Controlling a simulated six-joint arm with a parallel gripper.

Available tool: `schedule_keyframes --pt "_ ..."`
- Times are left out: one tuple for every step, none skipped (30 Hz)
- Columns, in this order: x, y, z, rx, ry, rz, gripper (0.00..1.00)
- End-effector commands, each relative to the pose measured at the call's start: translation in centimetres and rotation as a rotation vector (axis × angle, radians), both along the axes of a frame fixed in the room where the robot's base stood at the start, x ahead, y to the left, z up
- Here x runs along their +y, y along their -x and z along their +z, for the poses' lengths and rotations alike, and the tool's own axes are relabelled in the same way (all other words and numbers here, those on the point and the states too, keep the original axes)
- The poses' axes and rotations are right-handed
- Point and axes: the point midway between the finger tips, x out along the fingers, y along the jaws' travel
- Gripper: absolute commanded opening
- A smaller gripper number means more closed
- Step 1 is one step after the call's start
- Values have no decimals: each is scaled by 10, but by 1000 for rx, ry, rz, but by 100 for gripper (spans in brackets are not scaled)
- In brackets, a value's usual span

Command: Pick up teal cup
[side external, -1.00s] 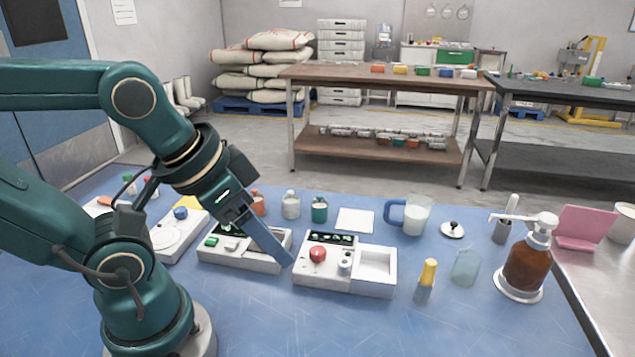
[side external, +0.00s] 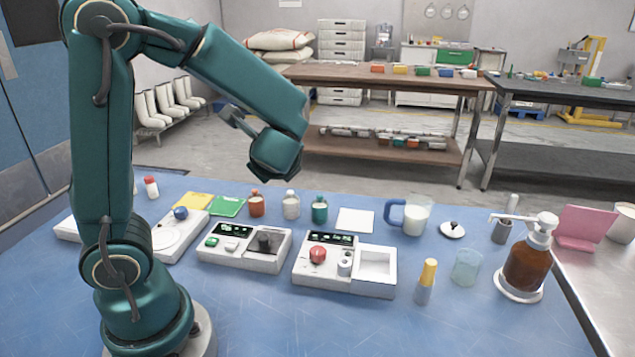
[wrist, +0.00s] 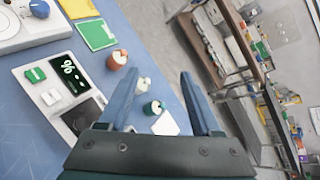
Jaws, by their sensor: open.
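A pale, see-through, teal-tinted cup (side external: 467,268) stands upright on the right of the blue table in the side view, between a yellow-topped bottle and the amber pump bottle. It is not seen in the wrist view. I cannot tell for certain which one is the teal cup. My gripper (wrist: 158,74) is open and empty, raised well above the table. In the side view it is partly hidden behind my wrist.
Two white devices (side external: 245,262) (side external: 343,291) stand mid-table. An orange jar (side external: 257,204), a white jar (side external: 291,205) and a blue-handled jug (side external: 416,217) line the back. The yellow-topped bottle (side external: 426,282) and pump bottle (side external: 525,268) flank the see-through cup. The front table is clear.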

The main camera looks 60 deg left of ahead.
Motion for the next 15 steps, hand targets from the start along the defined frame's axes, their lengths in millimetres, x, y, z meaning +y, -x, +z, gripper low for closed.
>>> schedule_keyframes --pt "1 -15 -7 66 -71 -65 66" --pt "2 -23 -10 99 -112 -101 66" --pt "1 -34 -15 142 -164 -153 66" --pt "1 -42 -20 176 -200 -191 66" --pt "0 -50 -25 205 -235 -228 66" --pt "-3 -59 -33 246 -276 -277 66" --pt "-5 -65 -39 274 -305 -312 66" --pt "-7 -71 -46 301 -329 -344 66" --pt "-10 -77 -55 335 -357 -383 66" --pt "-12 -81 -63 358 -372 -408 66" --pt "-14 -83 -70 379 -385 -430 66" --pt "-17 -85 -79 405 -395 -453 66" --pt "-18 -85 -85 423 -400 -467 66" --pt "-19 -85 -91 439 -403 -474 66" --pt "-20 -83 -97 458 -402 -480 66"
